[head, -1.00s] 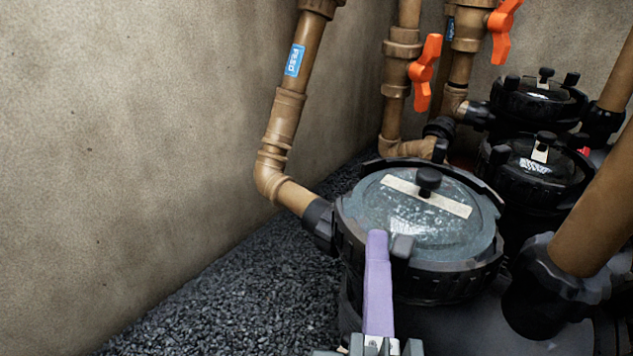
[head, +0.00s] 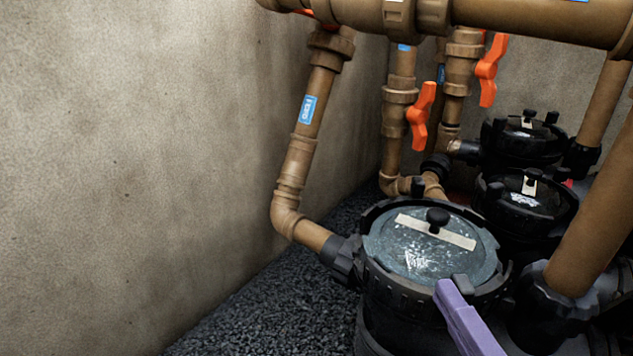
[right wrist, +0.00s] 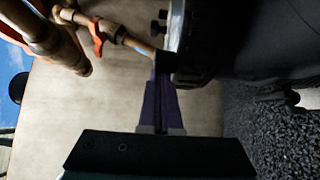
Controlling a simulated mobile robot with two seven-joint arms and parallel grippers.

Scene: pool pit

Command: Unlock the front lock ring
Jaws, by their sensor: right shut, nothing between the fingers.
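The front pump's black lock ring (head: 380,278) surrounds a clear, wet-looking lid (head: 400,245) with a black knob (head: 437,217) and a pale strip. A dark lug (head: 462,284) stands out on the ring's near side, right of the lid's middle. My right gripper (head: 446,290) has purple fingers, shut and empty. Its tip is at the left side of the lug and seems to touch it. In the right wrist view the closed fingers (right wrist: 163,95) end against a dark part of the ring (right wrist: 166,64). My left gripper is not in view.
Two more black pumps (head: 525,200) stand behind to the right. A brown pipe (head: 590,220) rises close on the right, and another (head: 290,190) on the left. A horizontal pipe (head: 540,22) crosses above. Orange valve handles (head: 421,117) hang behind. Gravel (head: 270,315) and wall lie left.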

